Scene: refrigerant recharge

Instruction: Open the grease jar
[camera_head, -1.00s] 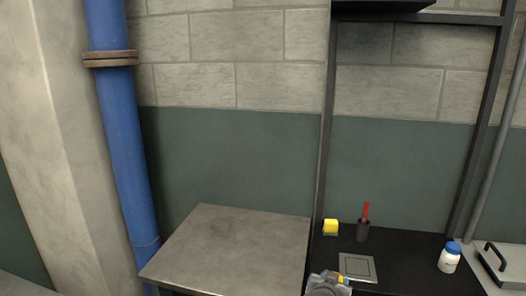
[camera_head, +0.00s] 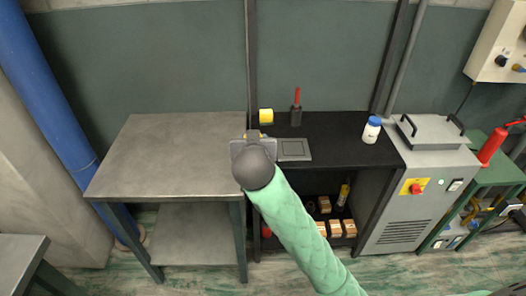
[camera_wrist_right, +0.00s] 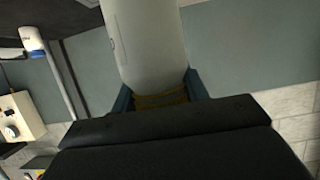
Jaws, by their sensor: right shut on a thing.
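A white jar with a blue lid (camera_head: 372,130) stands upright at the right end of the black bench, lid on. I take it as the grease jar; it also shows upside down in the right wrist view (camera_wrist_right: 31,38). My right gripper (camera_head: 253,136) is over the bench's left end, well left of that jar. In the wrist view, the right gripper (camera_wrist_right: 160,97) is shut on a pale, smooth cylindrical thing (camera_wrist_right: 145,45) between its blue fingers. I cannot tell what it is, and the gripper hides it in the head view. My left gripper is not in view.
A flat grey plate (camera_head: 294,150), a yellow block (camera_head: 266,116) and a red-handled tool in a dark holder (camera_head: 296,112) are on the black bench. A grey metal table (camera_head: 165,150) at left is bare. A grey machine (camera_head: 430,190) stands right of the bench.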

